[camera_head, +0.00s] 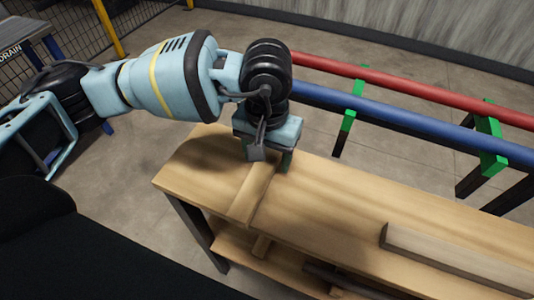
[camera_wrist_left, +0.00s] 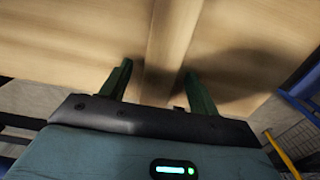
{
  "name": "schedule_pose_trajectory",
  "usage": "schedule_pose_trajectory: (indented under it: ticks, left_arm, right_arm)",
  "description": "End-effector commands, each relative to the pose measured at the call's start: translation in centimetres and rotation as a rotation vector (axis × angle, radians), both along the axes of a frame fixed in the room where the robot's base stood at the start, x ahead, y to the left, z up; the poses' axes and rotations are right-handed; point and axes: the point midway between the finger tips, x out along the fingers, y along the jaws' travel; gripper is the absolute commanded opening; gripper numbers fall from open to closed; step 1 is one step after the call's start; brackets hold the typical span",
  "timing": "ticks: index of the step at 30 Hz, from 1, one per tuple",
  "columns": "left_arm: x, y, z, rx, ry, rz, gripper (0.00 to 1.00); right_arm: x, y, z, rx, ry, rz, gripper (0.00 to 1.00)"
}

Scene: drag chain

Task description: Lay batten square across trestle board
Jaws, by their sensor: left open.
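The batten (camera_head: 252,195) is a pale wooden strip lying across the trestle board (camera_head: 345,205), near its left end. It looks roughly parallel to the board's end edge. Its near end is at about the board's front edge; its far end is hidden under my left gripper. My left gripper (camera_head: 268,160) points down at the far part of the batten. In the left wrist view the batten (camera_wrist_left: 165,45) runs between the two spread green fingers, with gaps beside it. Whether the fingertips touch the board cannot be told. My right gripper is not in view.
A greyish timber (camera_head: 455,262) lies lengthwise on the board at the right. Red (camera_head: 400,85) and blue (camera_head: 390,118) pipes on green-topped stands (camera_head: 348,120) run behind the board. A lower shelf (camera_head: 235,250) holds more pieces. The board between batten and timber is clear.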

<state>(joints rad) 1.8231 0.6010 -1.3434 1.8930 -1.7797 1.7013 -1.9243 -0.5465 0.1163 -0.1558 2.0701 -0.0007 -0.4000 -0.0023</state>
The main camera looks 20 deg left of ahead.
Motion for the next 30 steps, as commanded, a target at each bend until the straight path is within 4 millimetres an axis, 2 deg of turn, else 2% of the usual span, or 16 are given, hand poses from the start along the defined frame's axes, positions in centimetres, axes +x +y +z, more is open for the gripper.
schedule_pose_trajectory:
  ticks: [9, 15, 30]
  left_arm:
    - [0.0, -0.1, 4.9, -0.001, -0.004, -0.001, 0.61]
    - [0.0, -0.1, 6.9, -0.001, -0.003, -0.001, 0.61]
    - [0.0, 0.0, 7.3, -0.001, -0.002, -0.001, 0.61]
  right_arm:
    - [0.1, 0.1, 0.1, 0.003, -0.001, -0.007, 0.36]
    - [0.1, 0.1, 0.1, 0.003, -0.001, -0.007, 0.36]
    - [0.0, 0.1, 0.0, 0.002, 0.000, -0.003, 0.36]
